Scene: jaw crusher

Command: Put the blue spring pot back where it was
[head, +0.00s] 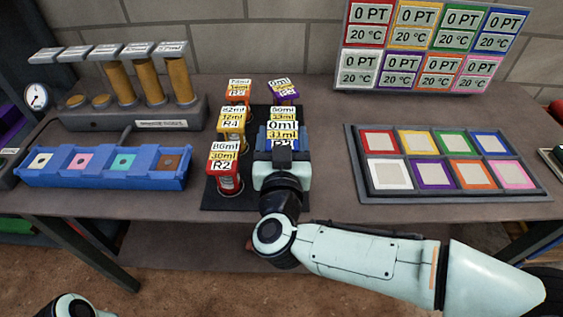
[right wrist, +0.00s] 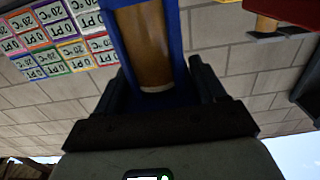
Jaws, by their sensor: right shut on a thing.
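My right gripper (head: 282,150) is shut on the blue spring pot (head: 270,133), whose label reads 0ml over 31ml. The gripper covers most of the pot in the head view, so I cannot tell whether its base touches the dark mat (head: 240,202). In the right wrist view the pot's blue frame (right wrist: 119,45) and brown cylinder (right wrist: 146,50) show between the two dark fingers. Red (head: 226,180), yellow (head: 231,131), orange (head: 238,92), green (head: 283,114) and purple (head: 284,92) pots stand around it. My left gripper is out of view.
A blue tray (head: 105,178) with coloured squares and a grey gauge stand (head: 130,126) with brown cylinders are at left. A dark tray (head: 448,198) of coloured frames lies at right. A sign board (head: 423,46) stands behind. Bare table lies between mat and right tray.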

